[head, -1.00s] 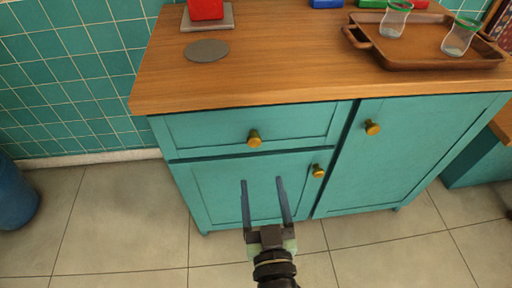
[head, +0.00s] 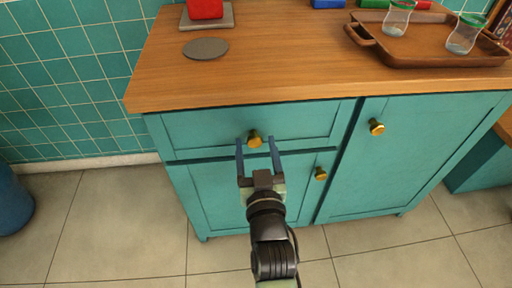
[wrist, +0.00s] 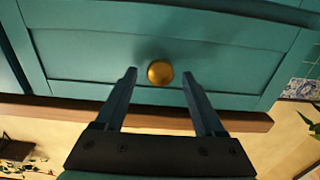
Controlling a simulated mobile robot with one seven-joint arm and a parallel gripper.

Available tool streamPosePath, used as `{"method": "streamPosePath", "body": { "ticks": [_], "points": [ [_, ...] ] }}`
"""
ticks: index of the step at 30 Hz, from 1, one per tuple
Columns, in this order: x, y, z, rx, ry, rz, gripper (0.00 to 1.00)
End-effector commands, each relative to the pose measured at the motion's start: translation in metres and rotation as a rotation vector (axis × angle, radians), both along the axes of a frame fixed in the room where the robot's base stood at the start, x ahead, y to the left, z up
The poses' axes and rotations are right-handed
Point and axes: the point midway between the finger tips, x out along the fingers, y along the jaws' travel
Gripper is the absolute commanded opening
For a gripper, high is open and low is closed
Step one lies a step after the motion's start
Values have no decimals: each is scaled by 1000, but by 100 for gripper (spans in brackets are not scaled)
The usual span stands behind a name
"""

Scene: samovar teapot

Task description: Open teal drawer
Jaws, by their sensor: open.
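The teal drawer (head: 205,130) is at the upper left of the teal cabinet, and it looks shut. Its round brass knob (head: 254,138) sits at the middle of its front. My gripper (head: 258,142) is open in front of the drawer, with the knob between the lines of its two fingers in the head view. In the wrist view the knob (wrist: 160,73) shows just beyond and between the open fingertips (wrist: 160,75), with a gap to each finger. I cannot tell how far the tips reach along the knob.
A lower door with a brass knob (head: 320,174) is below the drawer, and a taller door with a knob (head: 376,127) is to the right. The wooden top (head: 270,75) holds a brown tray (head: 430,57) with glasses. Tiled floor in front is clear.

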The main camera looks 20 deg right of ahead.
Motion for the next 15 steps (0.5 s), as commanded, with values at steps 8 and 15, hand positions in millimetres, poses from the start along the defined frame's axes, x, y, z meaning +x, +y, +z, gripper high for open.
{"method": "streamPosePath", "body": {
  "ticks": [8,15],
  "points": [
    [0,0,0,0,0,0,37],
    [0,0,0,0,0,0,0]
  ]
}}
